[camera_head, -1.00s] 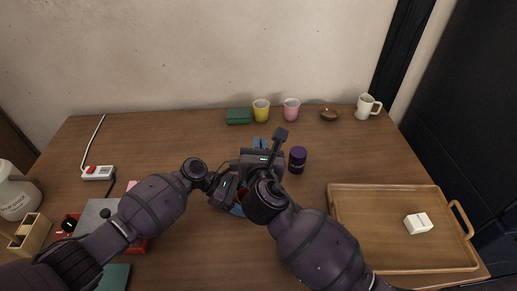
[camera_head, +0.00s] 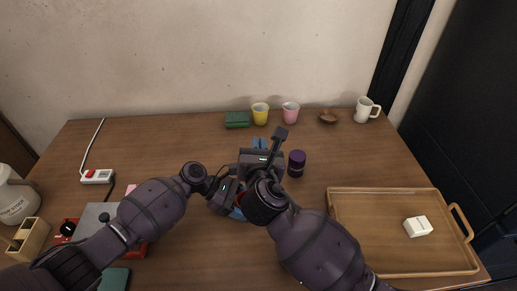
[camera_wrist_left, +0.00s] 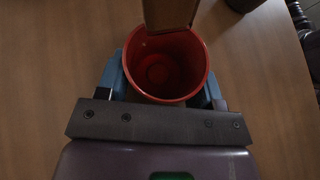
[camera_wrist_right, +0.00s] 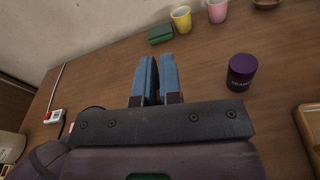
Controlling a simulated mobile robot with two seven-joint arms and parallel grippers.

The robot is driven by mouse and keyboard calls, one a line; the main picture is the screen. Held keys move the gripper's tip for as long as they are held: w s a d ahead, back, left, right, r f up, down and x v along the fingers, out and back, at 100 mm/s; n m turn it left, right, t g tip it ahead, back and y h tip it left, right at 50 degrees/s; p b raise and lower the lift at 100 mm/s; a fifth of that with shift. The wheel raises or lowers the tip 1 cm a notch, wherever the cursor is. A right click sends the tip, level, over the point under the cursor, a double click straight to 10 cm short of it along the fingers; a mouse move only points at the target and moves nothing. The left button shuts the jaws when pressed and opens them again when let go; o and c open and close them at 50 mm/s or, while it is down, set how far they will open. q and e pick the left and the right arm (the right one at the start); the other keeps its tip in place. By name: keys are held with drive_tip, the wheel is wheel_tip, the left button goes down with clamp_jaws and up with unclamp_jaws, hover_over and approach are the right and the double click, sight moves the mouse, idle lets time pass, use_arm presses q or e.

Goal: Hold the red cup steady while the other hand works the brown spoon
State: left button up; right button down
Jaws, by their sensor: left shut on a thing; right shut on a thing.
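The red cup (camera_wrist_left: 183,62) stands open side up in the left wrist view, between the blue fingers of my left gripper (camera_wrist_left: 165,78), which is shut on it. In the head view only a red sliver of the cup (camera_head: 239,199) shows behind my arms. A brown, blocky piece (camera_wrist_left: 170,12), apparently the brown spoon, hangs over the cup's far rim. My right gripper (camera_wrist_right: 158,60) has its fingers almost together; it also shows in the head view (camera_head: 260,144). What it grips is hidden in the right wrist view, but the brown piece fits the spoon.
A purple-lidded jar (camera_head: 297,163) stands close right of my right gripper. A wooden tray (camera_head: 370,262) with a white block (camera_head: 417,226) lies at right. Along the back are a green block (camera_head: 237,120), yellow cup (camera_head: 260,114), pink cup (camera_head: 291,113), brown bowl (camera_head: 328,117) and white mug (camera_head: 363,110).

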drive_tip(key=shift+r, duration=1.95)
use_arm(q)
drive_tip(key=o, duration=0.8)
drive_tip(key=shift+a+r, duration=0.1)
drive_tip(key=v, duration=1.1)
drive_tip(key=shift+w+a+r, duration=0.1)
drive_tip(key=shift+w+a, duration=0.05)
drive_tip(key=shift+a, duration=0.2)
